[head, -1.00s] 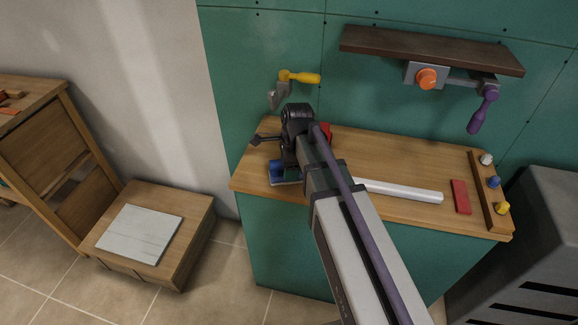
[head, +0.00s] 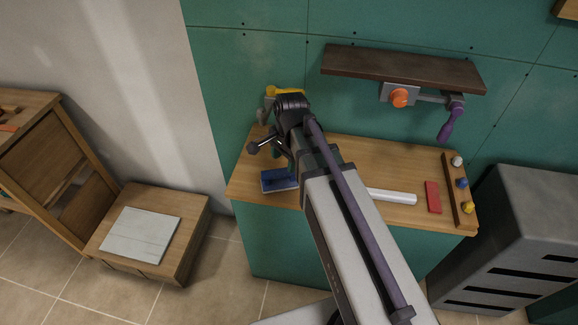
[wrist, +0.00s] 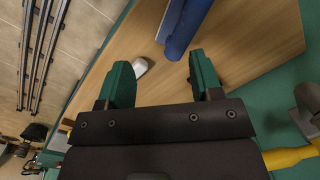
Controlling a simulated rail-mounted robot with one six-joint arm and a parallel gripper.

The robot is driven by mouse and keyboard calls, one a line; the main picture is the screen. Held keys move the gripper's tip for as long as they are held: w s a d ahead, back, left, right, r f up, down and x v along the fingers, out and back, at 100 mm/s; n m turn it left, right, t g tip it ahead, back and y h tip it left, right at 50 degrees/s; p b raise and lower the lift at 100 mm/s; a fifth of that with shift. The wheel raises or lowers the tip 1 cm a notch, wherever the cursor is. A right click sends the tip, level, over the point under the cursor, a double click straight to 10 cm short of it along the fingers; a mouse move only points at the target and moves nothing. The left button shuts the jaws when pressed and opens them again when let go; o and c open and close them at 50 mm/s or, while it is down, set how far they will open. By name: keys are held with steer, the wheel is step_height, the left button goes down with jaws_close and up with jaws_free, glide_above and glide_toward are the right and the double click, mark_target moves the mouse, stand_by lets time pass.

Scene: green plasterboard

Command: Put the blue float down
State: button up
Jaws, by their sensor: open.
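The blue float (head: 279,180) lies on the left end of the wooden worktop (head: 350,155), near its front edge. It shows as a blue slab (wrist: 186,24) at the top of the wrist view, beyond the fingertips. My gripper (wrist: 160,68) has its two green fingers spread apart with nothing held between them. In the head view the fingers are mostly hidden behind my arm's wrist, just above and behind the float. A gap shows between the fingers and the float.
A yellow-handled tool (head: 285,91) is on the green wall close behind my gripper; its handle also shows in the wrist view (wrist: 290,157). A white bar (head: 391,197) and a red block (head: 433,197) lie to the right. A dark shelf (head: 400,68) juts out above.

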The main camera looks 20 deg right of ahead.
steer(key=s+n+h, duration=0.1)
steer(key=s+n, duration=0.7)
steer(key=n, duration=0.5)
steer(key=shift+s+a, duration=0.15)
steer(key=shift+s, duration=0.05)
stand_by(0.4)
